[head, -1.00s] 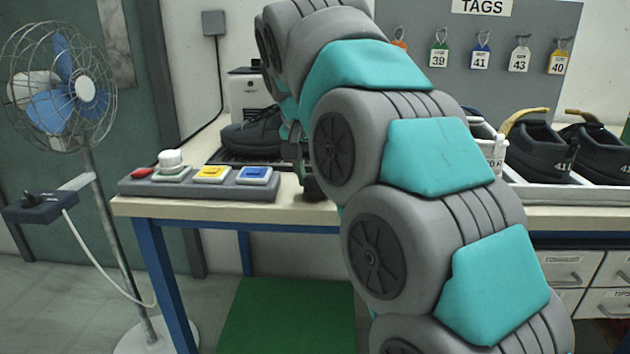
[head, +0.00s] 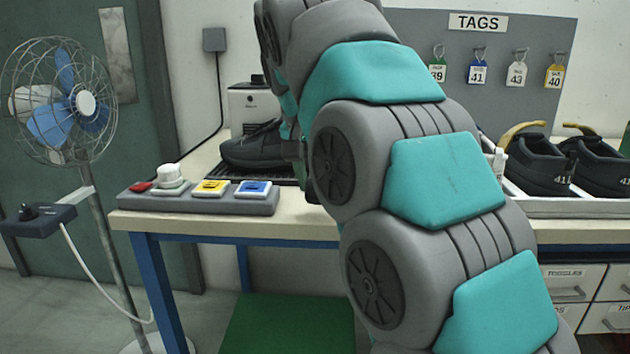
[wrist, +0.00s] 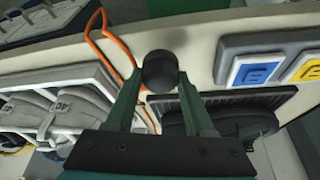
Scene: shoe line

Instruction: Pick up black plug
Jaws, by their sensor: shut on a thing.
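The black plug (wrist: 160,70) shows in the wrist view as a dark, rounded, knob-like piece between the tips of my gripper (wrist: 160,88). In the head view my gripper (head: 293,151) is over the workbench, beside the dark shoe, and mostly hidden behind my arm. A dark piece, probably the plug, barely shows there beside my arm. I cannot tell its clearance above the bench.
A button panel (head: 200,200) sits at the bench's left end. A black shoe (head: 256,148) rests on a black grate. An orange cable (wrist: 98,38) loops beside the plug. Shoes stand in a white tray (head: 560,207) at right. A fan (head: 62,105) stands left.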

